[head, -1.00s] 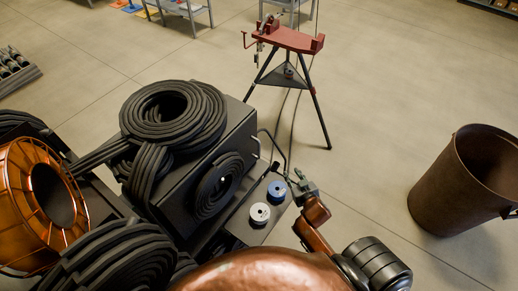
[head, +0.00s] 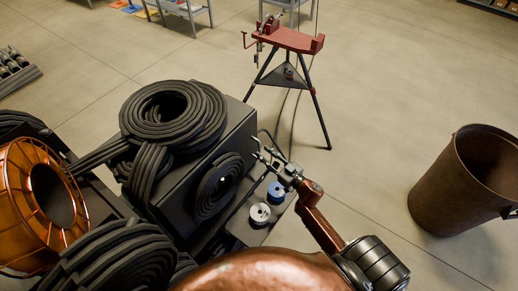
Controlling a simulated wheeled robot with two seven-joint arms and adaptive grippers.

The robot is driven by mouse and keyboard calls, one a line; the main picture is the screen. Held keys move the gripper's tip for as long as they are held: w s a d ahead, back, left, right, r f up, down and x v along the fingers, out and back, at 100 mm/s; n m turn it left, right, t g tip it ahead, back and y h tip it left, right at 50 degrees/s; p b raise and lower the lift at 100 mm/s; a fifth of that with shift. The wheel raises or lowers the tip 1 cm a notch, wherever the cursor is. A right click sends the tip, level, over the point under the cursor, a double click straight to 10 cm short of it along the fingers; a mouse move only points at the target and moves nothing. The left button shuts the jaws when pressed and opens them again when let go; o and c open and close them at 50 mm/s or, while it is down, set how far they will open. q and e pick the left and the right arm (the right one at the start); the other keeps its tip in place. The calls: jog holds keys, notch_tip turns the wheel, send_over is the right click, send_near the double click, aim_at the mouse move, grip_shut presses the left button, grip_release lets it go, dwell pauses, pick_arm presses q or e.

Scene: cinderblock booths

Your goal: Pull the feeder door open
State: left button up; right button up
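The feeder seems to be the dark box (head: 186,172) at the centre, with a thick black hose coil (head: 172,108) on top. Its right-facing side carries a round black coil (head: 219,188); I cannot make out a door edge or whether the door is ajar. My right gripper (head: 263,157) is just right of that side, with its two fingers apart and pointing toward the box. Nothing shows between them, and I cannot tell whether they touch anything. A thin dark bent bar (head: 274,143) shows just beyond the fingers. My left gripper is out of view.
A white spool (head: 260,213) and a blue spool (head: 276,189) sit on a low shelf below my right gripper. A copper wire reel (head: 45,195) is at left. A brown bin (head: 455,195) stands at right, a red tripod stand (head: 291,42) behind. Floor between is clear.

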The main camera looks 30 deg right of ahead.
aim_at(259, 149)
jog(key=shift+w+a, duration=0.2)
jog(key=shift+w, duration=0.85)
jog(key=shift+w+a, duration=0.2)
jog(key=shift+w, duration=0.8)
jog(key=shift+c, duration=0.3)
grip_shut()
